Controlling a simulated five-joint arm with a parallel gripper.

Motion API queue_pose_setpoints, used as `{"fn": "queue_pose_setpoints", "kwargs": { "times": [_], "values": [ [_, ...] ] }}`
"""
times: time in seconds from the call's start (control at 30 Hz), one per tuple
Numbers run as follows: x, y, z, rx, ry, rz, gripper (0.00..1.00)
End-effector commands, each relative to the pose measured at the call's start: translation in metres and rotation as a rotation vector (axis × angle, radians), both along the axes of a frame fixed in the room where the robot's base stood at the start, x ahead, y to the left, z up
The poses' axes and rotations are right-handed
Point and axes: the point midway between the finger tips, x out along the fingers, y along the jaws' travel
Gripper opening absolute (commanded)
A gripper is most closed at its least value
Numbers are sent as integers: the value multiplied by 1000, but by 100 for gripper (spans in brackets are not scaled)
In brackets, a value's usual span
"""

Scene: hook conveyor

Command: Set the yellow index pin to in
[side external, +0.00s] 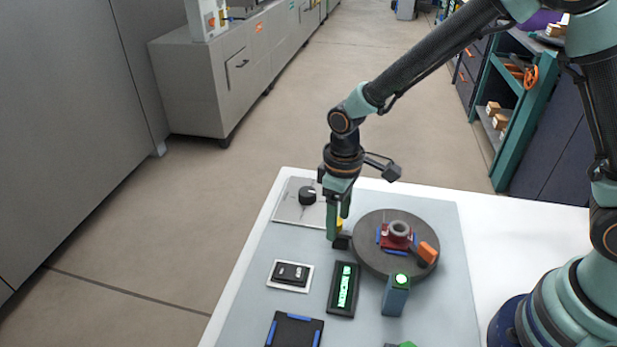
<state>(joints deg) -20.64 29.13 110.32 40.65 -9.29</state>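The yellow index pin (340,225) shows as a small yellow patch beside the left edge of the round dark turntable (371,258). A small dark block (343,242) sits just below it. My gripper (338,227) points down at the pin, with its green fingers on either side of the yellow patch. The fingers hide most of the pin. I cannot tell whether they touch it or whether the pin is in or out.
A red fixture with a grey ring (399,230) and an orange piece (428,253) are on the turntable. Around it are a knob panel (295,209), a rocker switch (290,274), a green-lit display (343,289), a post with a green button (396,295) and a dark tray (293,334).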

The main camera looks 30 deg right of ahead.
Motion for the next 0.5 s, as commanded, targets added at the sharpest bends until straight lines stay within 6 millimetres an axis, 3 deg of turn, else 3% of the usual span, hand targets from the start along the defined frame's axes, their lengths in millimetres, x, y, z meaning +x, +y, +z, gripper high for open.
{"fn": "queue_pose_setpoints", "kwargs": {
  "times": [0.27, 0.5],
  "values": [
    [1, 1, 12, 2, -5, 1, 66],
    [1, 1, 57, 3, -7, 1, 66]
  ]
}}
